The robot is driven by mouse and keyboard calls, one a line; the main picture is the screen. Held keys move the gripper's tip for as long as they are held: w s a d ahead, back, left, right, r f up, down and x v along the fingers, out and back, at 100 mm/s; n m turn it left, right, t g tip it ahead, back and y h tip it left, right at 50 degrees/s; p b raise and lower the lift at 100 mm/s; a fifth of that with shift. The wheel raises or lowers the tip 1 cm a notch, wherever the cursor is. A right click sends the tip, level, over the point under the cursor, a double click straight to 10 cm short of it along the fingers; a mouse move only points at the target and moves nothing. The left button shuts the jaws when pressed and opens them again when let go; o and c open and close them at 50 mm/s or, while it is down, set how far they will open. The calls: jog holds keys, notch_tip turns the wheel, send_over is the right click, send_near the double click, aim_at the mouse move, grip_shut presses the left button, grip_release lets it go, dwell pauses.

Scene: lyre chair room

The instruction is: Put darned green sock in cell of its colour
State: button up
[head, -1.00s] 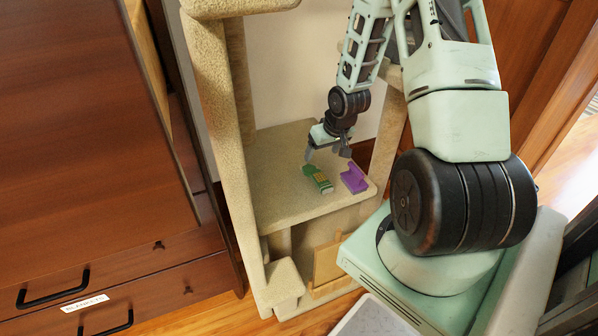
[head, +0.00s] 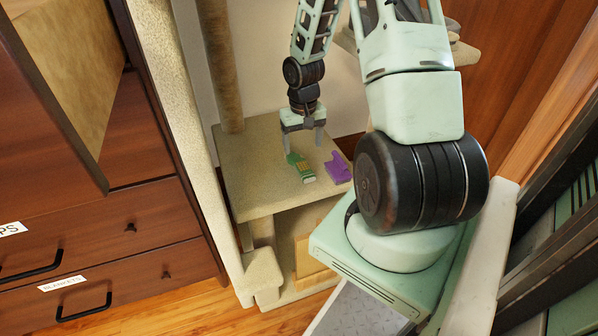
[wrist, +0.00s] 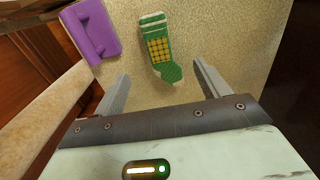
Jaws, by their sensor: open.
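The darned green sock (head: 303,168) lies flat on a beige carpeted platform (head: 238,166) of a cat tree. In the wrist view the sock (wrist: 160,50) shows white stripes and a yellow grid patch. It lies in front of my fingers, roughly between their lines and just beyond the tips. My gripper (head: 302,147) is open and empty above the platform, close to the sock; its two fingers also show in the wrist view (wrist: 161,85). No cell of the sock's colour can be made out.
A purple object (head: 338,168) lies on the platform right of the sock; it also shows in the wrist view (wrist: 92,35). Cat tree posts (head: 222,70) rise beside the platform. A wooden drawer cabinet (head: 110,235) stands at left. A grey-white tray (head: 360,312) is partly visible below.

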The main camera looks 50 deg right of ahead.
aim_at(300, 165)
jog(key=f+b, duration=0.1)
jog(key=f, duration=0.1)
jog(key=f+b, duration=0.1)
jog(key=f, duration=0.2)
jog(key=f+b, duration=0.1)
jog(key=f, duration=0.2)
jog(key=shift+w+a+b, duration=0.2)
jog(key=shift+w+b, duration=0.1)
jog(key=shift+r, duration=0.1)
jog(key=c, duration=1.1)
jog(key=shift+r, duration=0.1)
jog(key=shift+c, duration=0.2)
